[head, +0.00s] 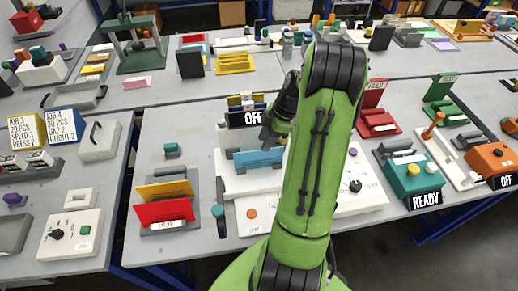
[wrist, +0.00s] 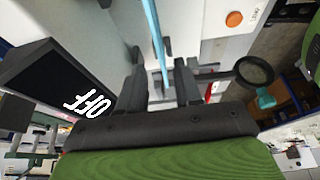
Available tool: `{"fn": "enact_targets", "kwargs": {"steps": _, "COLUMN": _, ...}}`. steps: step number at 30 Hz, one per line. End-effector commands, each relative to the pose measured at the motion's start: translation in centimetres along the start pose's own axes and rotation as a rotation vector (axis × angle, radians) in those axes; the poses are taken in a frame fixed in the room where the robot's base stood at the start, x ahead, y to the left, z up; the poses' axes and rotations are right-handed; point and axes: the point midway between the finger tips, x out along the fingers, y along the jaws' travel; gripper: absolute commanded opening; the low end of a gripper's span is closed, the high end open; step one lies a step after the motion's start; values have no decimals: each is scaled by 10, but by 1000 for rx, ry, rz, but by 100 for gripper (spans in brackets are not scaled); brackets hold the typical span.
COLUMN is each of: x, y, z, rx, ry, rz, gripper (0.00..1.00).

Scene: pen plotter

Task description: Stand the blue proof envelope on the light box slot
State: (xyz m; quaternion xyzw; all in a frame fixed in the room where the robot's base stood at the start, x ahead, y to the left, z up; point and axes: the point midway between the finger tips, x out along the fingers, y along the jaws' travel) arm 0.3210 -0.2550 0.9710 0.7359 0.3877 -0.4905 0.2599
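The blue proof envelope (head: 258,160) stands upright on the white light box (head: 238,182), its lower edge at small grey holders. In the wrist view the envelope (wrist: 156,35) shows as a thin blue edge, reaching down between my fingers. My gripper (wrist: 163,88) is open around it, with a gap visible on each side. In the head view my gripper (head: 270,138) is just behind and above the envelope, partly hidden by my green arm. The light box's black display (head: 246,117) reads OFF; it also shows in the wrist view (wrist: 60,85).
A rack holds a yellow envelope (head: 165,189) and a red envelope (head: 163,211) to the left. A small box with an orange button (head: 251,213) sits in front. A magnifier (wrist: 254,72) shows close to my right finger. A dial unit (head: 356,187) stands at right.

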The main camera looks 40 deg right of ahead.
Motion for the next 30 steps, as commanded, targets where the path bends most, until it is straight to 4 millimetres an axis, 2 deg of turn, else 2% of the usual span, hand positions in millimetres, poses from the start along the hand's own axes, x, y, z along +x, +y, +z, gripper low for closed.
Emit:
{"fn": "enact_targets", "kwargs": {"steps": 1, "x": -14, "y": 0, "z": 0, "rx": 1, "ry": -2, "rz": 4, "gripper": 34}}
{"fn": "enact_targets", "kwargs": {"steps": 3, "x": -28, "y": 0, "z": 0, "rx": 1, "ry": -2, "rz": 2, "gripper": 34}}
{"fn": "enact_targets", "kwargs": {"steps": 8, "x": -44, "y": 0, "z": -2, "rx": 3, "ry": -3, "rz": 0, "gripper": 34}}
{"fn": "enact_targets", "kwargs": {"steps": 11, "x": -55, "y": -6, "z": -28, "rx": 32, "ry": -37, "rz": 6, "gripper": 34}}
{"fn": "enact_targets", "kwargs": {"steps": 14, "x": -73, "y": -26, "z": -82, "rx": 123, "ry": -107, "rz": 39, "gripper": 34}}
{"fn": "enact_targets", "kwargs": {"steps": 15, "x": -81, "y": -39, "z": -106, "rx": 173, "ry": -134, "rz": 64, "gripper": 34}}
{"fn": "enact_targets", "kwargs": {"steps": 17, "x": -91, "y": -64, "z": -138, "rx": 254, "ry": -164, "rz": 111, "gripper": 34}}
{"fn": "enact_targets", "kwargs": {"steps": 18, "x": -98, "y": -83, "z": -157, "rx": 309, "ry": -175, "rz": 148, "gripper": 34}}
{"fn": "enact_targets", "kwargs": {"steps": 20, "x": -108, "y": -115, "z": -181, "rx": 398, "ry": -175, "rz": 210, "gripper": 34}}
{"fn": "enact_targets", "kwargs": {"steps": 21, "x": -113, "y": -138, "z": -193, "rx": 459, "ry": -162, "rz": 253, "gripper": 34}}
{"fn": "enact_targets", "kwargs": {"steps": 23, "x": -120, "y": -172, "z": -204, "rx": 554, "ry": -125, "rz": 313, "gripper": 34}}
{"fn": "enact_targets", "kwargs": {"steps": 25, "x": -125, "y": -208, "z": -207, "rx": 661, "ry": -63, "rz": 366, "gripper": 34}}
{"fn": "enact_targets", "kwargs": {"steps": 27, "x": -126, "y": -234, "z": -204, "rx": 752, "ry": 1, "rz": 396, "gripper": 34}}
{"fn": "enact_targets", "kwargs": {"steps": 30, "x": -126, "y": -254, "z": -197, "rx": 841, "ry": 65, "rz": 412, "gripper": 34}}
